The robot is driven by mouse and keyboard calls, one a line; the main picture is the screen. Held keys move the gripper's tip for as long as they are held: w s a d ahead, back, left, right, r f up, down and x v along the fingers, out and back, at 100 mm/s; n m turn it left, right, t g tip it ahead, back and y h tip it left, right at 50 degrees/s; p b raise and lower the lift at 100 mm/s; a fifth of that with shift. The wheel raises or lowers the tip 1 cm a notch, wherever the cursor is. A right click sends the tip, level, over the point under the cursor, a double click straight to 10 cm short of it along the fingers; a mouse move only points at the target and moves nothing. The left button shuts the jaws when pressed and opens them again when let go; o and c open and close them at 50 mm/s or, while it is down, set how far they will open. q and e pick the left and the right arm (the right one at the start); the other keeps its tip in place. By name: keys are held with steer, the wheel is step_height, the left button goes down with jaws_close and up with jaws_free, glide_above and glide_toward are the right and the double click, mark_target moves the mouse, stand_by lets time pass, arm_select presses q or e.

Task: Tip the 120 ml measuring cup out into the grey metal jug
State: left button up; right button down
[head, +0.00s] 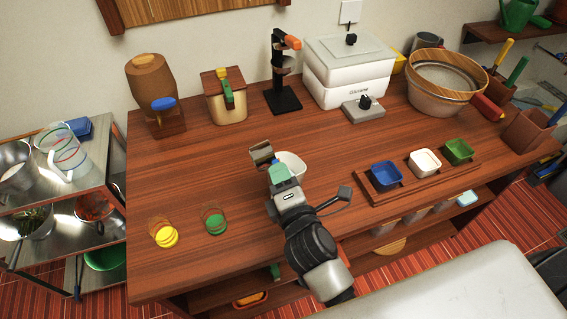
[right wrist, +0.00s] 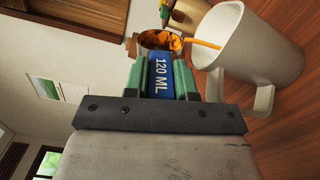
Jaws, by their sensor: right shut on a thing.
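My right gripper (head: 279,168) is shut on the blue handle (right wrist: 161,76) marked 120 ML. The handle belongs to the metal measuring cup (head: 262,153), which is held above the counter and tilted on its side. Orange pieces show at the cup's mouth (right wrist: 160,40). A pale jug with a handle (right wrist: 268,45) stands beside and below the cup in the right wrist view. In the head view the jug (head: 293,163) is partly hidden behind my gripper. An orange strip (right wrist: 207,44) shows between the cup and the jug's rim. My left gripper is out of view.
A wooden tray (head: 380,200) with blue, white and green bowls is to the right. Yellow discs (head: 165,237) and green discs (head: 215,223) lie at the front left. A keg, a canister, a black stand, a white appliance (head: 347,72) and a wooden-rimmed tub (head: 437,105) line the back.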

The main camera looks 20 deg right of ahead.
steer(key=shift+d+r+m, duration=0.1)
steer(key=shift+d+m, duration=0.3)
steer(key=shift+m, duration=0.1)
steer(key=shift+d+m, duration=0.25)
steer(key=shift+m, duration=0.75)
stand_by(0.8)
